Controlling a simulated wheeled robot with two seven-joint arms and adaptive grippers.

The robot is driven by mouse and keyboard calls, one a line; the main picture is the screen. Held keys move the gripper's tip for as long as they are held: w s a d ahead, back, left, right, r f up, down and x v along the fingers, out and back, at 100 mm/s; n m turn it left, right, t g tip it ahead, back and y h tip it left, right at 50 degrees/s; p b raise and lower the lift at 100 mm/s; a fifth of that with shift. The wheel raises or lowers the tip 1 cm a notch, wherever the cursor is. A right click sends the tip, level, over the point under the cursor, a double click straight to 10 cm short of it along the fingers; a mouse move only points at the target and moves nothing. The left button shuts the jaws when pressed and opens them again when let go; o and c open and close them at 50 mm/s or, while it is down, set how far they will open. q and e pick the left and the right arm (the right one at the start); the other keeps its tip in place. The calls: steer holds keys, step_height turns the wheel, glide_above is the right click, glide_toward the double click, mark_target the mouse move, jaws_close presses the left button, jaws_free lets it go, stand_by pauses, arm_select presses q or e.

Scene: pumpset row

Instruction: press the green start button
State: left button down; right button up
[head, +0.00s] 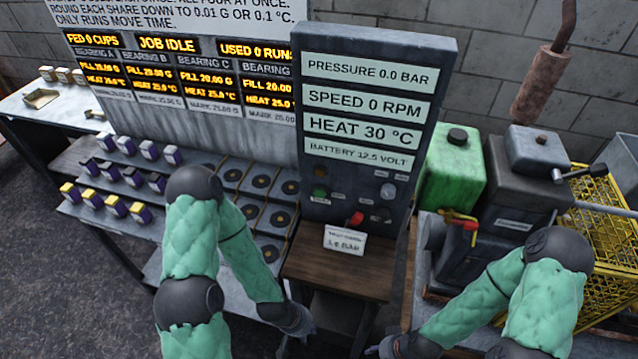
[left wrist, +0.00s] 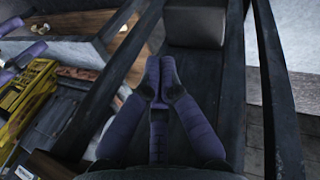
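The green start button (head: 320,193) is a small dark-green round knob on the left of the grey control panel (head: 405,165), below its displays. My left gripper (head: 308,328) is low in front of the wooden shelf under the panel, well below and apart from the button. In the left wrist view its two purple fingers (left wrist: 160,68) have their tips together with nothing between them. My right gripper (head: 374,350) is at the bottom edge of the head view. Its purple fingers (left wrist: 28,42) show spread apart at the left edge of the left wrist view. The wrist view does not show the button.
A red switch (head: 355,219) and a white card (head: 345,241) are below the button. A dial (head: 388,191) is to its right. A bearing rack (head: 260,205) stands left; a green tank (head: 452,165) and yellow crate (head: 590,285) stand right.

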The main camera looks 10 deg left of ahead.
mark_target(320, 193)
arm_select(q)
steer(key=w+a+r+n+t+p, duration=0.1)
steer(key=w+r+p, duration=0.2)
steer(key=r, duration=0.4)
steer(key=w+a+r+n+t+p, duration=0.1)
steer(key=w+r+t+p, duration=0.1)
steer(key=w+r+p, duration=0.2)
steer(key=w+a+r+n+t+h+p, duration=0.1)
steer(key=w+a+r+t+p, duration=0.1)
steer(key=r+p, duration=0.4)
steer(key=shift+w+r+p, duration=0.1)
steer(key=shift+w+r, duration=0.15)
steer(key=shift+r, duration=0.65)
steer(key=shift+w+r+p, duration=0.15)
steer(key=shift+w+r, duration=0.1)
steer(key=shift+r, duration=0.7)
steer(key=shift+w+r+p, duration=0.1)
steer(key=shift+w+r, duration=0.15)
steer(key=shift+r, duration=0.65)
steer(key=w+r+n+t+h+p, duration=0.1)
steer(key=w+r+t, duration=0.1)
steer(key=r, duration=0.5)
steer(key=shift+w+a+r+t+h+p, duration=0.3)
steer(key=shift+w+r, duration=0.05)
steer(key=shift+w, duration=0.35)
steer(key=w, duration=0.8)
steer(key=shift+w+d, duration=0.15)
steer(key=shift+w, duration=0.25)
steer(key=shift+w, duration=0.1)
steer(key=shift+w, duration=0.3)
